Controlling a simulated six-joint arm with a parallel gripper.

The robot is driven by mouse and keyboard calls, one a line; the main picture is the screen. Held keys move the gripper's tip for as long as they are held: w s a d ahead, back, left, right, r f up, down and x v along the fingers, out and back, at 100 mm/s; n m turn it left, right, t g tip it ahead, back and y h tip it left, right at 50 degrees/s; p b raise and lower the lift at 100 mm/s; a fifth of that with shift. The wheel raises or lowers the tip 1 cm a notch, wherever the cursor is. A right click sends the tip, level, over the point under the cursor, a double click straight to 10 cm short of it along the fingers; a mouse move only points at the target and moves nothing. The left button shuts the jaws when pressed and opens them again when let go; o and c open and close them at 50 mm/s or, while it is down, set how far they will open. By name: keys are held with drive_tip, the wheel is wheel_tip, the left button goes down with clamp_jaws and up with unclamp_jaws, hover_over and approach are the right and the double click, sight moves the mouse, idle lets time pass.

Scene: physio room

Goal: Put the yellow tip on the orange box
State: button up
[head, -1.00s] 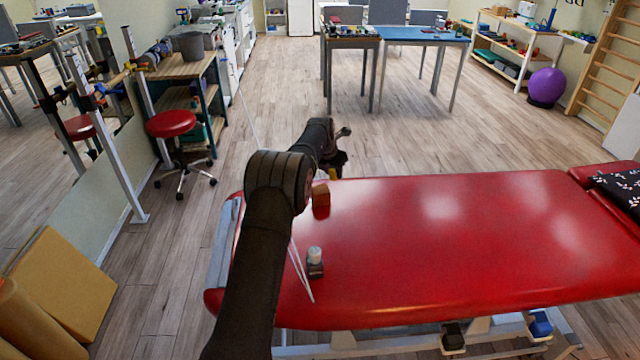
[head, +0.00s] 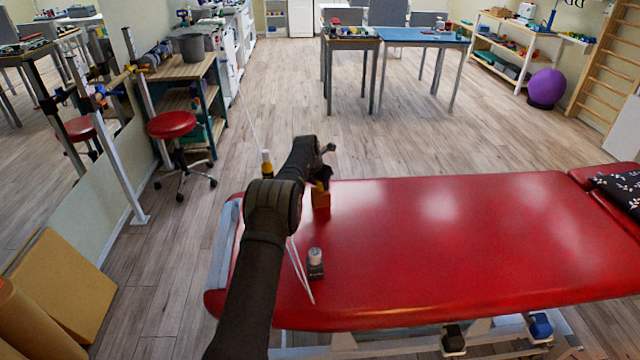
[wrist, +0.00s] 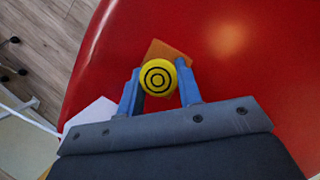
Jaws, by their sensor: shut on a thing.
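The yellow tip (wrist: 158,78), a round yellow piece with black rings on its face, is between the two blue fingers of my gripper (wrist: 159,88) in the wrist view. The gripper is shut on it. In the head view a bit of the yellow tip (head: 322,187) shows below my dark gripper (head: 321,183). The orange box (head: 321,202) stands on the red couch near its far left edge, directly below the tip. In the wrist view the orange box (wrist: 168,50) is partly hidden behind the tip. I cannot tell whether tip and box touch.
The red couch (head: 440,240) is clear to the right. A small grey bottle with a white cap (head: 316,258) stands nearer on it. A yellow bottle with a white top (head: 267,163) shows behind my elbow. A red stool (head: 171,126) stands on the floor at left.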

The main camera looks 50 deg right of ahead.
drive_tip(key=shift+f, duration=0.1)
drive_tip(key=o, duration=0.9)
drive_tip(key=shift+o, duration=0.2)
drive_tip(key=v, duration=1.2)
drive_tip(key=shift+s, duration=0.1)
drive_tip(key=x, duration=1.2)
